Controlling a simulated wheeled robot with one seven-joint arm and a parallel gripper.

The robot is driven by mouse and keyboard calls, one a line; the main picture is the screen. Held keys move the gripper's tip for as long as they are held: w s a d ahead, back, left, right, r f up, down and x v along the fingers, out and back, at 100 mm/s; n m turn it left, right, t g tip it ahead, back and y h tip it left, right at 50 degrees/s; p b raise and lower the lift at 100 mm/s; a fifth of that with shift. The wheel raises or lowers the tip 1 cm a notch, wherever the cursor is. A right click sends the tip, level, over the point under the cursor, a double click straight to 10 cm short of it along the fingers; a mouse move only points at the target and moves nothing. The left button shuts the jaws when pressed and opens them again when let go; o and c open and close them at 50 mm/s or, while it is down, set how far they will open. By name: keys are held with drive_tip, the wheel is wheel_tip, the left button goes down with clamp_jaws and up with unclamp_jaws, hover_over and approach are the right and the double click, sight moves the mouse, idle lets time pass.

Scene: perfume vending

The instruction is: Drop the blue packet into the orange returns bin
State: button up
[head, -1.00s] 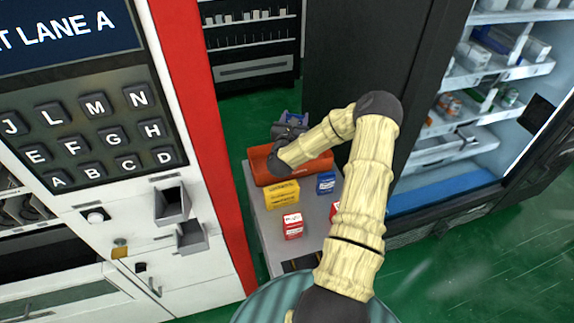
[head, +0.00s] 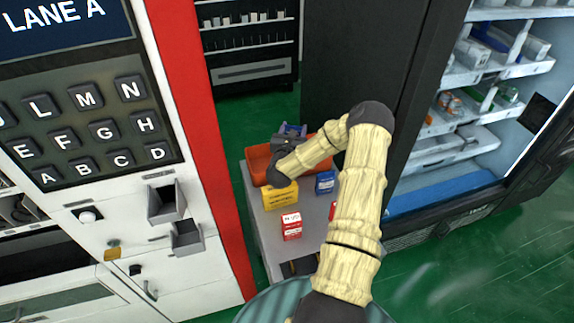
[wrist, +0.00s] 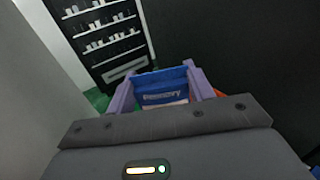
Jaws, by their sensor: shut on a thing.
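My gripper (head: 291,131) is at the far end of my arm, over or just behind the orange returns bin (head: 257,163) in the head view. In the wrist view my purple fingers (wrist: 160,90) are shut on a blue packet (wrist: 160,84), which sits between them. The packet is mostly hidden by the gripper in the head view. The bin is an open orange tray at the back of the grey table, partly covered by my arm. A bit of orange shows beside the right finger in the wrist view.
On the grey table (head: 262,226) stand a yellow box (head: 281,196), a red-and-white box (head: 291,226) and another blue box (head: 325,182). A red item is partly hidden behind my arm. A keypad machine (head: 90,125) is at the left, a lit open cooler (head: 465,130) at the right.

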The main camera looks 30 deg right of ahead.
drive_tip(key=shift+f, duration=0.2)
drive_tip(key=o, duration=1.1)
drive_tip(key=shift+s, duration=0.2)
drive_tip(key=b+v, duration=1)
drive_tip(key=v, duration=0.7)
drive_tip(key=shift+w+a, duration=0.1)
drive_tip(key=shift+w, duration=0.05)
drive_tip(key=shift+r, duration=0.1)
